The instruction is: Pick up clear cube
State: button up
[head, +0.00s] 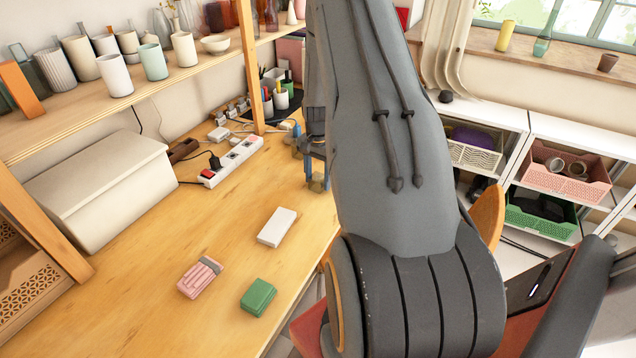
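A small clear, amber-tinted cube (318,184) shows near the right edge of the wooden table, just left of my arm. My gripper (309,166), with blue parts, is directly above the cube, and its visible finger reaches down to it. My arm covers much of the gripper. I cannot tell whether the fingers are closed on the cube, or whether the cube rests on the table.
On the wooden table (150,290) lie a white box (277,227), a pink striped box (200,277) and a green box (258,297). A power strip (232,160) and pen cups are behind. A shelf (150,84) with vases overhangs the back left.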

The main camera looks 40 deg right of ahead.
jog(key=c, duration=0.9)
jog(key=shift+c, duration=0.2)
